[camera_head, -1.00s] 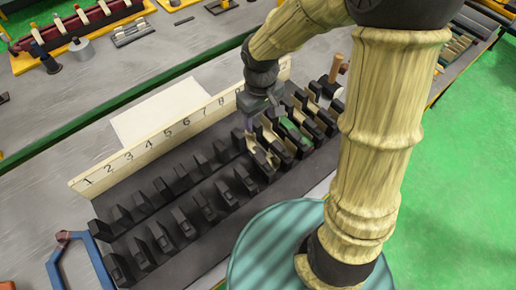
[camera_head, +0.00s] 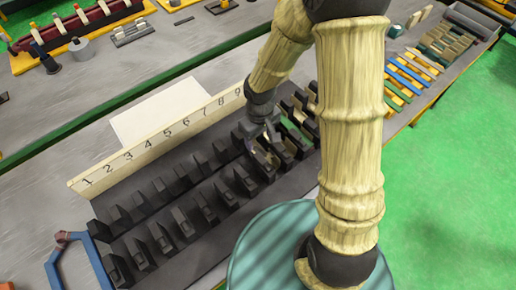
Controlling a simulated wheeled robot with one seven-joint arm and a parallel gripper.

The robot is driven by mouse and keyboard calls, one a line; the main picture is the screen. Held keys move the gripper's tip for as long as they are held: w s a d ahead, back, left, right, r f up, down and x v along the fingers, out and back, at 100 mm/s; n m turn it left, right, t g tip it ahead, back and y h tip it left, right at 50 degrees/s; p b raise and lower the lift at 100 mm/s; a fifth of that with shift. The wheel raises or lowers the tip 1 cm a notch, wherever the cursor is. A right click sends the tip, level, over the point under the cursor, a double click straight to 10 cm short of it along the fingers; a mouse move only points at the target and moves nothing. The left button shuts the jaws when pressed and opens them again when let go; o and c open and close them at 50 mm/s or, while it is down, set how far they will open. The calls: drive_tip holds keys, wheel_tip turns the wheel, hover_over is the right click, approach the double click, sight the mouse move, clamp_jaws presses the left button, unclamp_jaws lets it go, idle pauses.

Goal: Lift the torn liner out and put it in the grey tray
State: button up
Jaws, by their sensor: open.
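The black slotted stator block (camera_head: 215,240) lies along a number board (camera_head: 155,145). Pale liners (camera_head: 262,155) sit in slots towards its right end, and a green piece (camera_head: 291,131) shows in a slot beside them. I cannot tell which liner is torn; my gripper and arm cover part of this area. My gripper (camera_head: 251,143) is open and low over the slots, close to the pale liners. Whether its fingers touch a liner is too small to tell. A grey tray (camera_head: 474,22) stands at the far right end of the bench.
A rack of coloured strips (camera_head: 412,75) lies at the right, before the grey tray. A blue frame (camera_head: 85,262) is at the lower left and a round teal top (camera_head: 265,250) at the bottom. A white sheet (camera_head: 165,108) lies on clear bench behind the board.

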sight(258, 147)
drive_tip(key=f, duration=0.5)
drive_tip(key=shift+s+a, duration=0.15)
drive_tip(key=shift+a, duration=0.15)
drive_tip(key=shift+r, duration=0.1)
drive_tip(key=c, duration=0.9)
